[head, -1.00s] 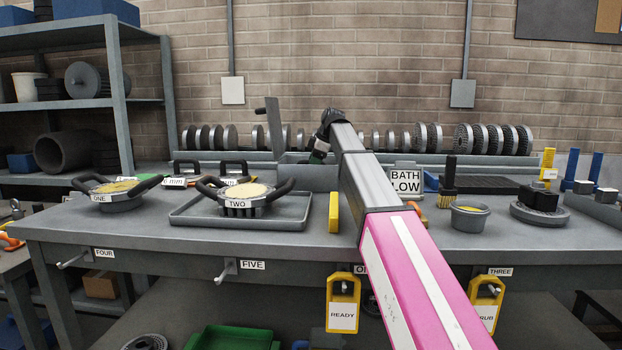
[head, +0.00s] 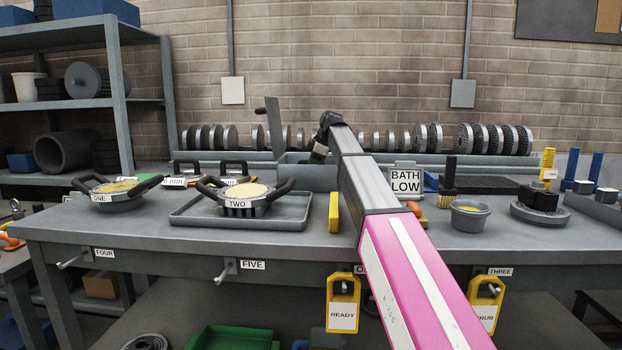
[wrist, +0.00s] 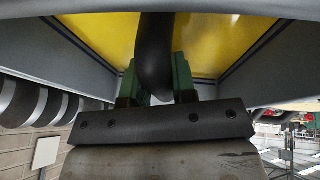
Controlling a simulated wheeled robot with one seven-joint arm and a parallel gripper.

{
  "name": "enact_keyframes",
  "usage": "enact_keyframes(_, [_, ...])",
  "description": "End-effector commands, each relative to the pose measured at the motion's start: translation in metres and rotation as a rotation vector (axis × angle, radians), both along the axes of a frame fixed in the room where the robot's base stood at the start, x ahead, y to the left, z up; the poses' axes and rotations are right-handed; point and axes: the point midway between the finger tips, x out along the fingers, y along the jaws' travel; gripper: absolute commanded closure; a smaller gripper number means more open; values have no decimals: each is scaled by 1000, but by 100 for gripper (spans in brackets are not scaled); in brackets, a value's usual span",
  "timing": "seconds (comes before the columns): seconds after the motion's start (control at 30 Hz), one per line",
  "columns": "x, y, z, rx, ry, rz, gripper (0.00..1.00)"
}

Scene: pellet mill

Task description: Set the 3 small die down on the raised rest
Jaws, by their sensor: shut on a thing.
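My gripper (wrist: 155,88) has green fingers shut on a thick black curved handle (wrist: 155,45) in the wrist view. No label or die body shows on the held piece, so I cannot tell that it is the 3 small die. Yellow liquid or a yellow floor (wrist: 95,32) between grey walls fills the background there. In the head view my gripper (head: 318,153) is small and partly hidden by my arm, over the grey trough (head: 310,180) at the back of the bench. I cannot make out the raised rest with certainty.
Die ONE (head: 102,197) and die TWO (head: 238,208), both handled, stand at left, TWO above a grey tray (head: 290,222). A BATH LOW sign (head: 405,181), a brush (head: 449,176), a bowl (head: 469,219) and a black block on a disc (head: 518,211) stand right. An upright grey plate (head: 274,125) rises behind.

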Motion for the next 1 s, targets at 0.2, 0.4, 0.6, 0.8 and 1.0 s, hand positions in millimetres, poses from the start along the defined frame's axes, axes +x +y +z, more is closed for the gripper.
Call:
enact_keyframes(0.2, [0,0,1,2,-2,0,100])
enact_keyframes(0.4, [1,0,4,2,-2,0,100])
enact_keyframes(0.6, [1,0,11,2,-1,0,100])
enact_keyframes(0.8, [1,0,18,2,-2,0,100])
enact_keyframes(1.0, [1,0,25,2,-2,0,100])
